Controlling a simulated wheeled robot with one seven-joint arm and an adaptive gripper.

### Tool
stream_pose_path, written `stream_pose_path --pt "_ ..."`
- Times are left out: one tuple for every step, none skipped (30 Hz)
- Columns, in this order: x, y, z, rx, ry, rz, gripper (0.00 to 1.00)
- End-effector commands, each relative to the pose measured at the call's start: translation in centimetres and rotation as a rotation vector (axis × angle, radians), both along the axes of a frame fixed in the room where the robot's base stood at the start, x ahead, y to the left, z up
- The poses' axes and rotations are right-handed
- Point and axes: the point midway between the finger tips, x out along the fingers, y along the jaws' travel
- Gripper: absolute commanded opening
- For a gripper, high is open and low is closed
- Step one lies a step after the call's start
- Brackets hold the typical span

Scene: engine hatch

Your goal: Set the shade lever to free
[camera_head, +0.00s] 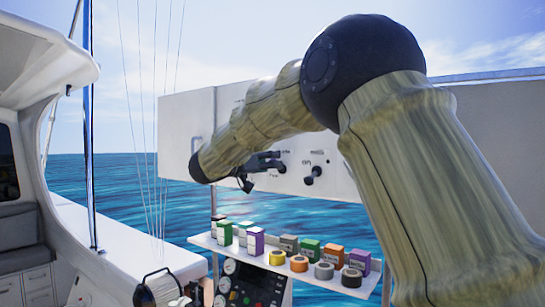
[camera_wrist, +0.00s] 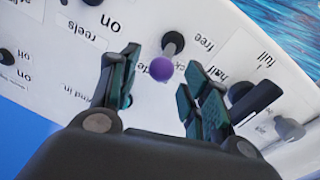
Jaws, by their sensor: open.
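In the wrist view a small lever with a purple ball knob (camera_wrist: 162,69) stands on the white panel, its dark round base (camera_wrist: 172,43) beside the printed word "free". The knob leans from the base toward my gripper. Another label is partly hidden around the knob, so I cannot read it in full. My gripper (camera_wrist: 160,80) is open, with one finger on each side of the knob. I see no clear contact. In the head view my gripper (camera_head: 262,164) is a dark shape in front of the panel, hiding this lever.
In the wrist view a black lever (camera_wrist: 258,99) beside "half" and "full" stands close to the right finger, with a grey knob (camera_wrist: 289,128) near it. In the head view a shelf (camera_head: 205,241) holds several boxes and tape rolls below.

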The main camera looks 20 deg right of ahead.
Motion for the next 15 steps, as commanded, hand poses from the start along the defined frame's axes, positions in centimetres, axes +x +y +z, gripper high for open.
stream_pose_path --pt "0.4 -0.6 0.2 0.000 0.001 0.000 0.47" --pt "0.6 -0.9 0.2 0.001 0.001 0.000 0.47" --pt "0.8 -1.2 0.2 0.001 0.001 0.000 0.47" --pt "0.9 -1.4 0.2 0.000 0.000 0.000 0.47" --pt "1.0 -1.6 0.2 0.000 0.000 0.000 0.47" --pt "1.2 -1.8 0.1 -0.001 -0.001 0.000 0.47" --pt "1.3 -1.9 0.1 -0.001 -0.001 0.000 0.47" --pt "1.3 -2.1 0.1 -0.001 -0.001 0.000 0.47" --pt "1.4 -2.2 0.0 -0.001 -0.001 0.000 0.47" --pt "1.4 -2.2 0.0 -0.001 0.000 0.001 0.47" --pt "1.5 -2.3 0.0 -0.001 0.000 0.001 0.47" --pt "1.5 -2.3 -0.1 -0.001 0.000 0.001 0.47" --pt "1.5 -2.3 -0.1 -0.001 0.000 0.001 0.47" --pt "1.5 -2.3 -0.1 -0.001 0.000 0.001 0.47" --pt "1.5 -2.3 -0.1 -0.001 0.000 0.001 0.47"
